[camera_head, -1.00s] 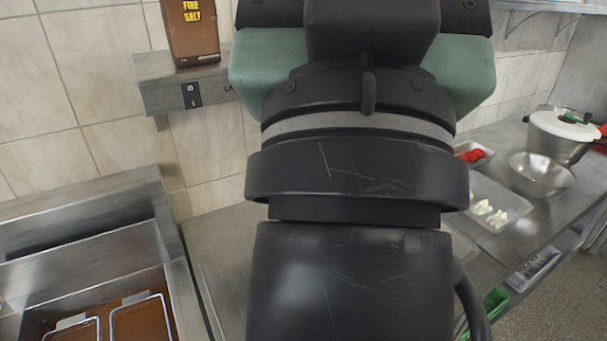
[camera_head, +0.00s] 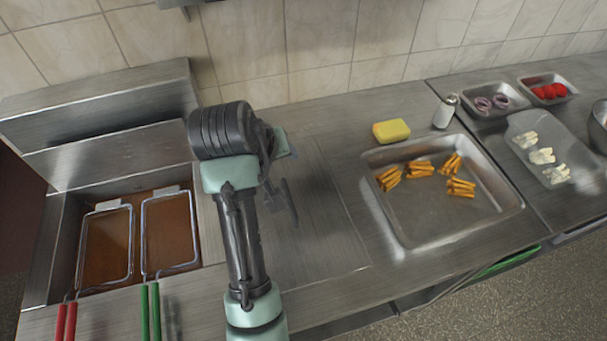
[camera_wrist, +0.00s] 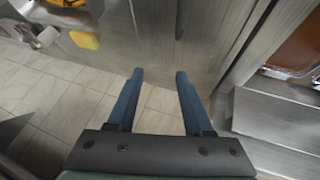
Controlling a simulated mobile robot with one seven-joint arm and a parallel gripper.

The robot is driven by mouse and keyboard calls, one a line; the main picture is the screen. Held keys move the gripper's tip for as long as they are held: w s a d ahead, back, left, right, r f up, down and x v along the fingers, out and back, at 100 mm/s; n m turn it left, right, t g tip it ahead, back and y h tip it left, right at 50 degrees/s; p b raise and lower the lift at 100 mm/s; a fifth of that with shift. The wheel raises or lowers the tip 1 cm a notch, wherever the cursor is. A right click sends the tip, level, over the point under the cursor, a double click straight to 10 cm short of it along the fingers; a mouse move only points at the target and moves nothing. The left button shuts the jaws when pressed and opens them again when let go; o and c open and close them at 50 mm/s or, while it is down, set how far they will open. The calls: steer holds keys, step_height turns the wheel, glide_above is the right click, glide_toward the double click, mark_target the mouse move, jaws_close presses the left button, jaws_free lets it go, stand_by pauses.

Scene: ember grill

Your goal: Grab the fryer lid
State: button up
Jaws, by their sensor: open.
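A flat steel panel (camera_head: 325,225), which looks like the fryer lid, lies level with the counter just right of the open fryer. It also shows in the wrist view (camera_wrist: 165,52), with a small dark bar (camera_wrist: 179,22), perhaps its handle, at the top. My gripper (camera_head: 284,200) is above the left part of this panel, partly hidden by my arm. In the wrist view its two blue fingers (camera_wrist: 159,76) are apart with nothing between them. The fryer (camera_head: 105,270) holds brown oil and two wire baskets (camera_head: 168,232).
A steel tray with fries (camera_head: 430,222) sits to the right. A yellow sponge (camera_head: 391,131) and a shaker (camera_head: 445,111) stand behind it. Red (camera_head: 66,322) and green (camera_head: 150,312) basket handles stick out over the front edge. The tiled wall bounds the back.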

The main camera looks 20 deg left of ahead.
steer(key=g+h, duration=0.1)
steer(key=g, duration=0.1)
glide_toward(288, 196)
steer(key=shift+n, duration=0.3)
steer(key=x, duration=0.4)
steer(key=shift+w+d+f, duration=0.1)
steer(key=shift+w+d, duration=0.1)
steer(key=shift+s+p+x, duration=0.2)
steer(key=shift+p+x, duration=0.45)
steer(key=shift+x, duration=2.5)
steer(key=shift+a, duration=0.15)
jaws_close()
steer(key=shift+w, duration=0.1)
